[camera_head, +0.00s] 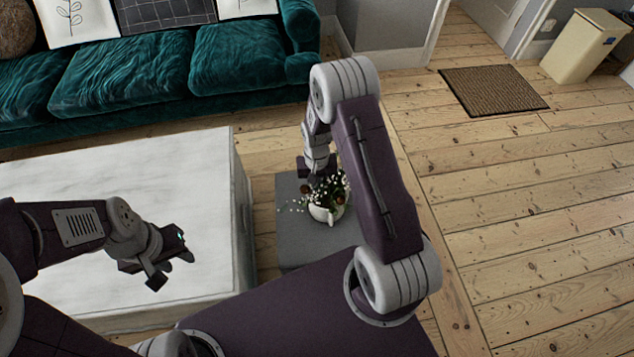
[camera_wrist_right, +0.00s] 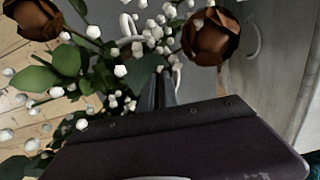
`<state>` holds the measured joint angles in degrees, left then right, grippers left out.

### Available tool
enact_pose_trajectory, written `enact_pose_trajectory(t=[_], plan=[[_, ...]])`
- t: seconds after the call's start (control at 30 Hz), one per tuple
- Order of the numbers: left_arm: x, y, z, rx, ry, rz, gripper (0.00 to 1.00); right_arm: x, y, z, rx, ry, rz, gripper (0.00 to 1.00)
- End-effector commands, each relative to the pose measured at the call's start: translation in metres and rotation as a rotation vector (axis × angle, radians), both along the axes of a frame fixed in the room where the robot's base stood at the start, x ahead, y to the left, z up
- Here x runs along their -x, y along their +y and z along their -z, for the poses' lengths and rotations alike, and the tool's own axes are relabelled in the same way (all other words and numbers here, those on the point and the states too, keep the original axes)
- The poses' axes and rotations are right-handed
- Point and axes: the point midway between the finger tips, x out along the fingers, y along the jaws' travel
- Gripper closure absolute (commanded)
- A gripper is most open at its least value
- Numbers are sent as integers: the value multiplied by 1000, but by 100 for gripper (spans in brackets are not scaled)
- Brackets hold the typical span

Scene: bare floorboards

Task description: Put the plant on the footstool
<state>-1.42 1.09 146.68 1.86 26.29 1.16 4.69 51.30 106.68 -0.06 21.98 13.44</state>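The plant (camera_head: 328,213), a white jug-like pot with white blossoms, green leaves and brown flowers, is over the grey footstool (camera_head: 290,249). I cannot tell whether its base touches the top. My right gripper (camera_head: 316,180) points down at the plant from behind the blossoms. In the right wrist view its fingers (camera_wrist_right: 163,92) are close together at the white rim or handle, among the plant's blossoms (camera_wrist_right: 125,55); the grip is partly hidden. My left gripper (camera_head: 172,270) is open and empty above the pale table, away from the plant.
The pale table (camera_head: 120,185) stands directly left of the footstool. A teal sofa (camera_head: 165,75) with cushions is behind. A brown doormat (camera_head: 493,88) and a beige bin (camera_head: 582,45) are at the back right. The floorboards on the right are clear.

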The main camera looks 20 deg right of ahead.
Motion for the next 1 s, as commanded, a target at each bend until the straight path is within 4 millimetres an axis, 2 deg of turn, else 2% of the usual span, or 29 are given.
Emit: enact_pose_trajectory(t=[0.27, 0.3, 0.33, 0.37, 0.67, 0.77, 1.0], plan=[[0, 0, 0, 0, 0, 0, 64, -1, 0, 1, 0, -3, 0, 100], [0, 0, 0, 0, 0, 0, 64, 0, 0, 2, 0, -1, 0, 84], [0, 0, 0, 0, 0, 0, 64, 0, 0, 2, 0, -1, 0, 76], [0, 0, 0, 0, 0, 0, 64, 0, 0, 2, 0, -1, 0, 74], [0, 0, -1, 0, 0, 0, 64, 0, 0, -1, 0, -1, 0, 74], [0, 0, -8, 0, 0, 0, 64, -1, 0, -15, 1, -2, 0, 74], [0, 0, -34, 0, 0, 0, 64, -1, 0, -80, 0, -4, 0, 74]])
